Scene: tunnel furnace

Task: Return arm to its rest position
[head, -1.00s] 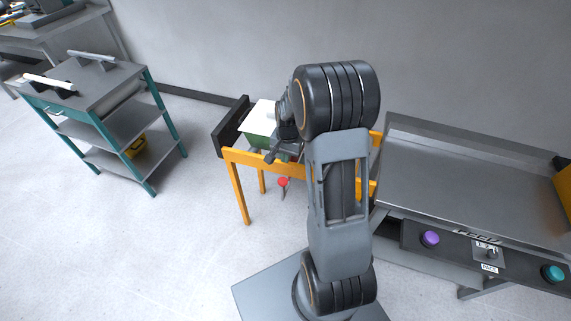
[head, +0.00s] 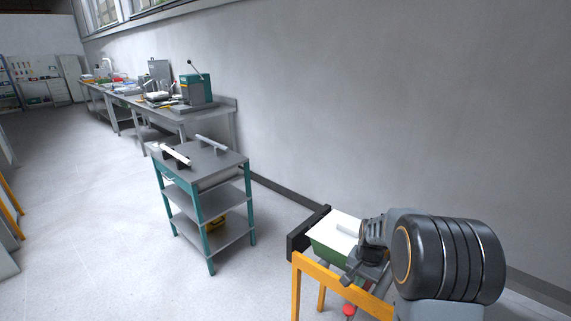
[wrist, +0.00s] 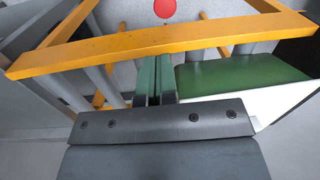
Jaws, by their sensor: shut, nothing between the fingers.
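My gripper (head: 352,274) is at the lower right of the head view, at the end of my folded arm. It is beside a green block with a white top (head: 328,246) and above a yellow frame (head: 345,288). In the wrist view its two fingers (wrist: 153,82) are together with nothing between them. They point toward the yellow frame's bar (wrist: 150,42), and the green block (wrist: 235,75) is to their right. Whether the gripper touches the frame or the block cannot be told.
A red knob (head: 348,310) is under the frame; it also shows in the wrist view (wrist: 165,8). A teal and grey cart (head: 205,162) stands to the left, with clear floor around it. A long workbench (head: 190,112) runs along the wall behind.

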